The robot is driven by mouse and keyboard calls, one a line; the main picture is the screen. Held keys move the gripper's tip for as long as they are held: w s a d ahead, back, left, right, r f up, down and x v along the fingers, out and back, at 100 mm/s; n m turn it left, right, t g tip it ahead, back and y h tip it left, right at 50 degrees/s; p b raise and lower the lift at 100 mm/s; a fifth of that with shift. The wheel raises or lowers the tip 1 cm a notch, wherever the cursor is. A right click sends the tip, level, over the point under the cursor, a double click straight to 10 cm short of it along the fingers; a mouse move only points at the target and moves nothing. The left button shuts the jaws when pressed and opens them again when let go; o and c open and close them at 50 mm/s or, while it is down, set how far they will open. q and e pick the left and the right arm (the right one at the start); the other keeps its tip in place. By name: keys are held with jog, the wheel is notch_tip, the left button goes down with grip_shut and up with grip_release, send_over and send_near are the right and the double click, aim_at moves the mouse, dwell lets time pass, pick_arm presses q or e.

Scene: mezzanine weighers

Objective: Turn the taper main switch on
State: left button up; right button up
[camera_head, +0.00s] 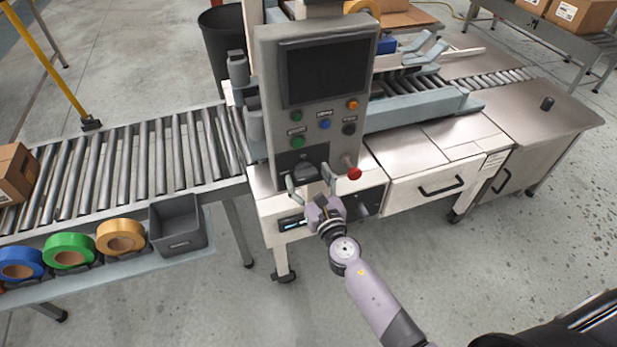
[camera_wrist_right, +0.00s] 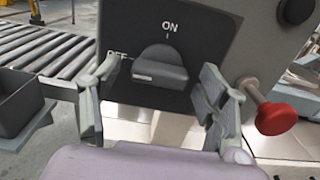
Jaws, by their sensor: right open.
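The main switch is a dark rotary knob (camera_wrist_right: 162,66) on a black plate (camera_wrist_right: 195,30) low on the grey control panel (camera_head: 268,100). In the right wrist view, ON is printed above the knob and OFF at its left. The knob's white mark is at its left end, toward OFF. My right gripper (camera_head: 310,181) is open in front of the panel's lower edge. In the right wrist view its fingers (camera_wrist_right: 160,78) stand on either side of the knob, with gaps showing; I see no contact. My left gripper is not in view.
A red mushroom button (camera_head: 354,173) sits just right of the switch, near my right finger. Above are a dark screen (camera_head: 328,72) and several coloured buttons. A roller conveyor (camera_head: 150,158) with a grey bin (camera_head: 178,226) and tape rolls (camera_head: 70,250) lies left; a drawer cabinet (camera_head: 430,180) stands right.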

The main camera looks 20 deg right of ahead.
jog(key=c, duration=1.2)
jog(key=shift+o, duration=0.2)
jog(key=shift+m, duration=0.3)
jog(key=m+b, duration=0.1)
jog(key=m, duration=0.2)
jog(key=shift+f+m, duration=0.1)
jog(key=shift+m, duration=0.3)
jog(key=m+b, duration=0.1)
jog(key=m, duration=0.3)
jog(key=shift+m, duration=0.3)
jog(key=m+b, duration=0.1)
jog(key=m, duration=0.7)
jog(key=shift+m, duration=0.6)
